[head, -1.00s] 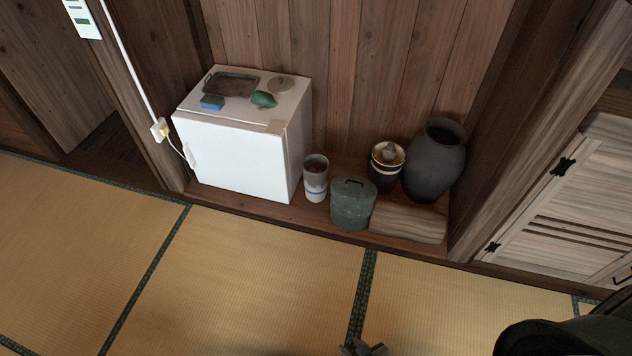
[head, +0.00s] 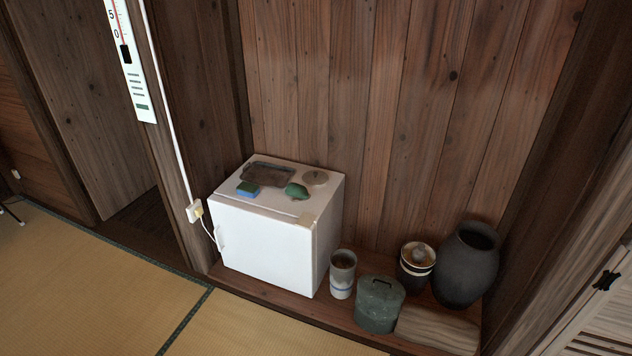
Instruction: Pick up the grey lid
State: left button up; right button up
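A small round grey-brown lid (head: 315,177) with a low knob lies flat on top of the white mini fridge (head: 262,238), toward the back right of its top. It looks like the grey lid. It is beside a green object (head: 297,191) and right of a dark rectangular tray (head: 268,174); nothing covers it. Neither of my grippers is in view.
A blue-and-green sponge (head: 248,188) is also on the fridge. Right of the fridge stand a tall cup (head: 342,274), a green lidded pot (head: 379,305), a dark banded jar (head: 416,267), a large black vase (head: 466,265) and a wooden block (head: 437,329). Tatami (head: 100,285) in front is clear.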

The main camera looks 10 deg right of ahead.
aim_at(312, 178)
jog(key=i+l+u, duration=0.1)
jog(key=i+u, duration=0.15)
jog(key=i, duration=1.65)
